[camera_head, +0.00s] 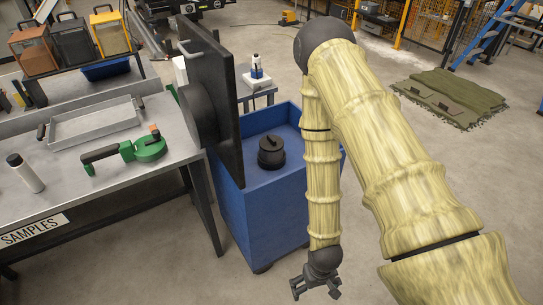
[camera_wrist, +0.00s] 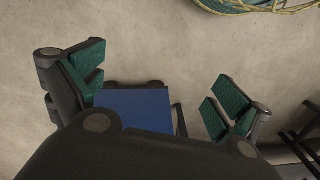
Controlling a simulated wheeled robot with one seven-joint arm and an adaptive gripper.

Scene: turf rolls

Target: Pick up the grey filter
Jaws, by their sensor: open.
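The likely grey filter (camera_head: 72,42) is a dark grey box with a handle on top. It stands upright in the head view at the upper left, on a raised rack, between an orange-brown box (camera_head: 34,48) and a yellow box (camera_head: 109,34). My gripper (camera_head: 316,288) is far from it, hanging low over the floor at the bottom middle, right of the blue cabinet. In the wrist view its green-padded fingers are spread apart with nothing held between them. The grey filter does not show in the wrist view.
A steel bench (camera_head: 110,180) holds a metal tray (camera_head: 97,122), a green tool (camera_head: 140,150) and a white cylinder (camera_head: 25,172). A black upright panel (camera_head: 212,95) and the blue cabinet (camera_head: 268,215) stand between bench and arm. Turf (camera_head: 450,95) lies at right.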

